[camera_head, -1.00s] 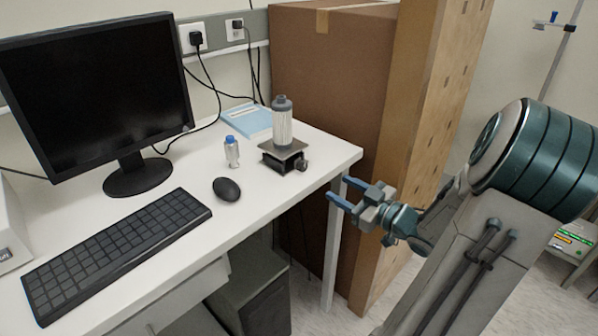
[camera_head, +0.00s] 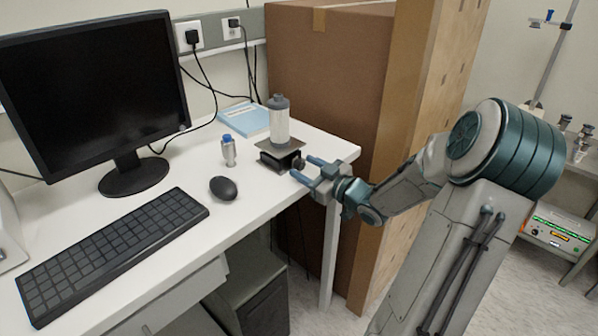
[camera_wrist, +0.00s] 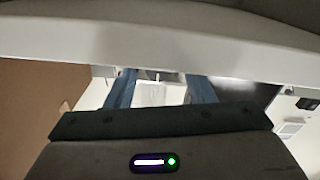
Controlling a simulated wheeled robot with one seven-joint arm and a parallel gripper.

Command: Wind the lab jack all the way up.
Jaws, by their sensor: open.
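The lab jack (camera_head: 272,158) stands on the white desk near its right end, looking low and folded, with a dark top plate. The jack's dark round knob (camera_head: 298,164) faces right, toward my gripper. My gripper (camera_head: 303,167) is open at the desk's right edge, its two blue fingers pointing at the knob, one on each side of it in the picture. I cannot tell whether they touch it. In the wrist view my blue fingers (camera_wrist: 160,82) are apart; the jack is not clearly visible there.
The white desk (camera_head: 190,262) also holds a small blue-capped bottle (camera_head: 228,150), a mouse (camera_head: 223,188), a keyboard (camera_head: 112,250), a monitor (camera_head: 90,95) and a blue book (camera_head: 243,117). A tall cardboard box (camera_head: 330,85) stands close behind the desk's right end.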

